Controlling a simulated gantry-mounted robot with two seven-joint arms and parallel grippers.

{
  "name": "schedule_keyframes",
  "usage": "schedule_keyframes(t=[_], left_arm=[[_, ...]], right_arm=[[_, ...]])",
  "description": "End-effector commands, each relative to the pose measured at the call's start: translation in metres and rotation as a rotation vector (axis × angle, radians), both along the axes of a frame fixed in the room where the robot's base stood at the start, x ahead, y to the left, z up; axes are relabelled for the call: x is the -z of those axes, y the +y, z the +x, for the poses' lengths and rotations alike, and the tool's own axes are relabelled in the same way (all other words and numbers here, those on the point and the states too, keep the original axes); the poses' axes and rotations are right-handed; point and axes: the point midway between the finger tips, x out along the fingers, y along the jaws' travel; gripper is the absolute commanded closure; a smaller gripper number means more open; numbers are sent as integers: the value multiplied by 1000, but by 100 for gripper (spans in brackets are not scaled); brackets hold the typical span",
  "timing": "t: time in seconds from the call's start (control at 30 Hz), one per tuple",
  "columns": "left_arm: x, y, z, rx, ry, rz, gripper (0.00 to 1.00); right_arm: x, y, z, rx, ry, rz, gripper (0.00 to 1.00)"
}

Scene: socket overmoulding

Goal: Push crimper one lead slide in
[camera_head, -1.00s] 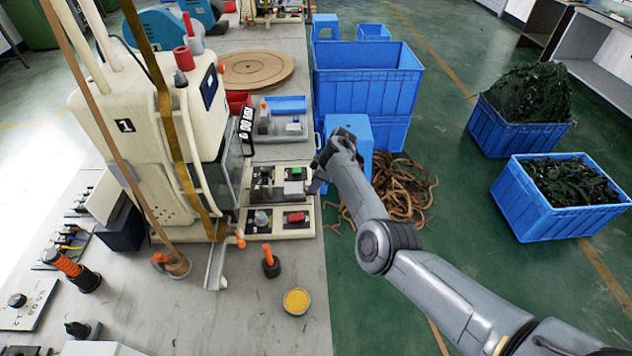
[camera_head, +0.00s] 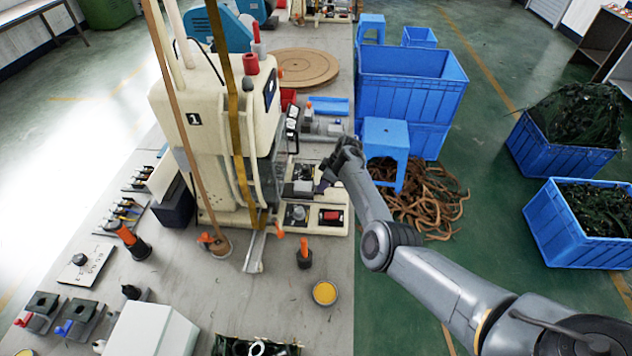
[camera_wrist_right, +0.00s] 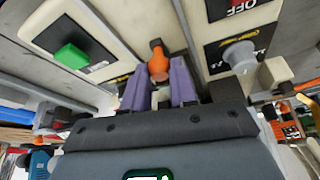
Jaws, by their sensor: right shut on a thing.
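Crimper one (camera_head: 205,125) is the cream machine marked "1" in the head view. My right gripper (camera_head: 326,182) is at its right side, over the switch panels at the table edge. In the right wrist view, the purple fingers of my right gripper (camera_wrist_right: 160,88) are shut on an orange knob (camera_wrist_right: 158,63), which shows between them. The knob appears to be the handle of the lead slide; the slide itself is hidden. In the head view, my gripper hides the knob. My left gripper is out of view.
A panel with a green button (camera_wrist_right: 70,56) lies left of the fingers, and a grey knob (camera_wrist_right: 240,54) is to their right. A blue stool (camera_head: 386,135) and blue crates (camera_head: 410,95) stand beside the table. A yellow tin (camera_head: 325,293) is on the tabletop.

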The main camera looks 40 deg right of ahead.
Motion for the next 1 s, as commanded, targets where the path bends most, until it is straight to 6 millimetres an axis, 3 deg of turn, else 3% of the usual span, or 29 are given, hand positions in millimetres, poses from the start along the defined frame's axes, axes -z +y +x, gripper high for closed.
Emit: schedule_keyframes(t=[0.2,0.23,0.37,0.77,1.0], left_arm=[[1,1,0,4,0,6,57],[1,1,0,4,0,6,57],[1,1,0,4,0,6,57],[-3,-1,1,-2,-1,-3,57],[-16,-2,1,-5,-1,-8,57]], right_arm=[[2,4,1,-6,0,2,100],[2,4,1,-6,0,2,69],[1,3,1,-5,0,2,49],[-4,1,-1,-4,0,1,48],[-34,-4,-11,-4,-1,-1,48]])
